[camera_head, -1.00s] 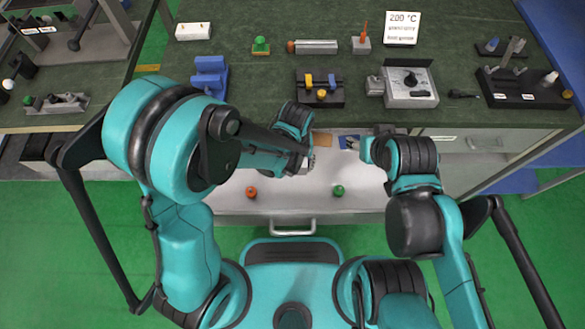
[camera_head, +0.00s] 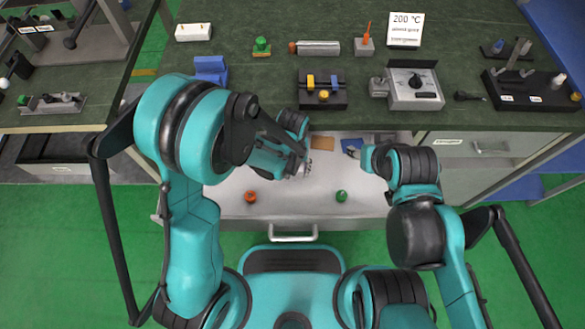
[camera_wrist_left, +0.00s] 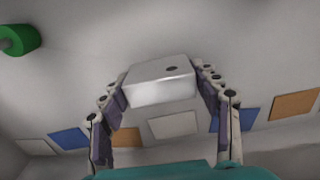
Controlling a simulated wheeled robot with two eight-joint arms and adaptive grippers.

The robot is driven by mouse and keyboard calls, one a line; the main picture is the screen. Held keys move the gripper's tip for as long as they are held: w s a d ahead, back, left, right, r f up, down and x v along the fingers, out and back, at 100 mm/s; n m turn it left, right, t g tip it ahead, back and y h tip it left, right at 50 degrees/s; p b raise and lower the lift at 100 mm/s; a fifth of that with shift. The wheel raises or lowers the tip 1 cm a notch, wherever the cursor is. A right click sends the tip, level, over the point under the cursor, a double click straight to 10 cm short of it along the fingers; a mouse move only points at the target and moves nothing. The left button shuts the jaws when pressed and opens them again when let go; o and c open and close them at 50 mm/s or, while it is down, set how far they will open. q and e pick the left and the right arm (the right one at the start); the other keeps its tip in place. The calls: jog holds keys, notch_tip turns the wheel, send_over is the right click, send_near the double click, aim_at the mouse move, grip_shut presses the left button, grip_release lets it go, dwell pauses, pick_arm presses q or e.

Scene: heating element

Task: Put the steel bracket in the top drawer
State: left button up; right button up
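The steel bracket (camera_wrist_left: 160,80), a shiny silver block with a dark hole, is between the two fingers of my left gripper (camera_wrist_left: 162,90) in the left wrist view. The fingers touch its two sides. In the head view my left gripper (camera_head: 303,168) is over the open top drawer (camera_head: 225,193), and the bracket is mostly hidden there. Drawer floor with coloured squares lies behind the bracket; I cannot tell whether it touches the floor. My right gripper (camera_head: 368,158) is over the drawer's right part; its fingers are not clear.
A red knob (camera_head: 250,197) and a green knob (camera_head: 341,196) are at the drawer's front. The drawer handle (camera_head: 293,237) faces me. The dark green bench top (camera_head: 270,75) behind carries a grey control box (camera_head: 413,88), a blue block (camera_head: 210,70) and a 200 °C sign (camera_head: 405,30).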

pick_arm(q)
jog(key=shift+o, duration=0.8)
jog(key=shift+r, duration=0.15)
notch_tip(320, 180, up, 12)
jog(key=p, duration=0.5)
jog(key=s+a+r+t, duration=0.3)
jog(key=a+r, duration=0.4)
jog(key=a, duration=0.2)
jog(key=s+a+r+t, duration=0.3)
jog(key=a+r+t, duration=0.1)
jog(key=a+r, duration=0.3)
jog(key=shift+a+r, duration=0.4)
jog(key=shift+a, duration=0.75)
